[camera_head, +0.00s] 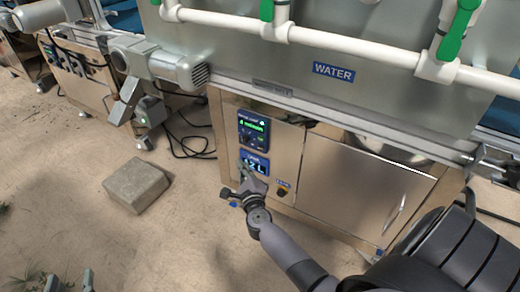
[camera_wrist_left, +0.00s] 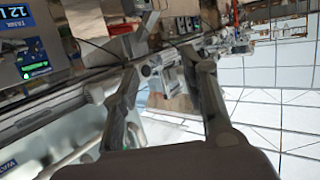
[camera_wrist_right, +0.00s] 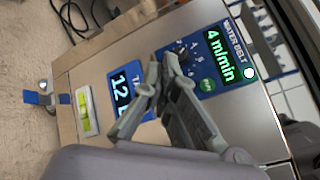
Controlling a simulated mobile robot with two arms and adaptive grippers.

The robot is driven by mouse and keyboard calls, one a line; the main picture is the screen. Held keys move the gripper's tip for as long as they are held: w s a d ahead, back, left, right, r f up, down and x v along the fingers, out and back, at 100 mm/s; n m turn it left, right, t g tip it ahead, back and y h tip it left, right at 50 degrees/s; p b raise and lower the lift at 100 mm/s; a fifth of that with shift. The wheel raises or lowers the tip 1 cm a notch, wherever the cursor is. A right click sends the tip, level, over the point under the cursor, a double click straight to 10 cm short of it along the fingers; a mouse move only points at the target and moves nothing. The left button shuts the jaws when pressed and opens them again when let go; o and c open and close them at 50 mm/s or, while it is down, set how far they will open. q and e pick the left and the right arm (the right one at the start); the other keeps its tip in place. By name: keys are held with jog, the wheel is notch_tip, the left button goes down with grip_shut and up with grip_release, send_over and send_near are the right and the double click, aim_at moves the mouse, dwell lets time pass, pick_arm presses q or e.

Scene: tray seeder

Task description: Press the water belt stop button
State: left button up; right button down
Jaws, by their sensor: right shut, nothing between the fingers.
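The blue water belt panel (camera_wrist_right: 232,72) has a lit green "4 m/min" display (camera_wrist_right: 222,50), a green button (camera_wrist_right: 207,85) and a dark knob area beside it. It also shows on the steel cabinet in the head view (camera_head: 253,130). I cannot make out a stop button; the fingers cover part of the panel. My right gripper (camera_wrist_right: 162,70) is shut and empty, its fingertips in front of the panel's lower part, near the tank display (camera_wrist_right: 120,92). Contact cannot be told. My left gripper (camera_head: 69,280) is open and empty at the lower left, far from the panel; its fingers also show in the left wrist view (camera_wrist_left: 163,70).
A white pipe (camera_head: 340,40) with green valve handles runs across the grey "WATER" housing (camera_head: 330,95) above the cabinet. A steel door (camera_head: 350,190) is to the right. A grey block (camera_head: 136,186) lies on the floor at left. The floor between is mostly clear.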

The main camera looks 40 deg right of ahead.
pick_arm(q)
jog(key=shift+w+d+r+t+h+b, duration=0.15)
jog(key=shift+r+t, duration=0.2)
jog(key=shift+r, duration=0.2)
jog(key=shift+w+d+r+t+h+b, duration=0.15)
jog(key=shift+r+t, duration=0.25)
jog(key=shift+r, duration=0.2)
jog(key=shift+w+d+r+t+b, duration=0.15)
jog(key=shift+r+t, duration=0.2)
jog(key=shift+r, duration=0.2)
pick_arm(e)
jog(key=w+d, duration=0.2)
jog(key=d, duration=0.4)
jog(key=shift+w+d, duration=0.25)
jog(key=shift+w, duration=0.1)
jog(key=shift+w+d, duration=0.15)
jog(key=shift+d, duration=0.25)
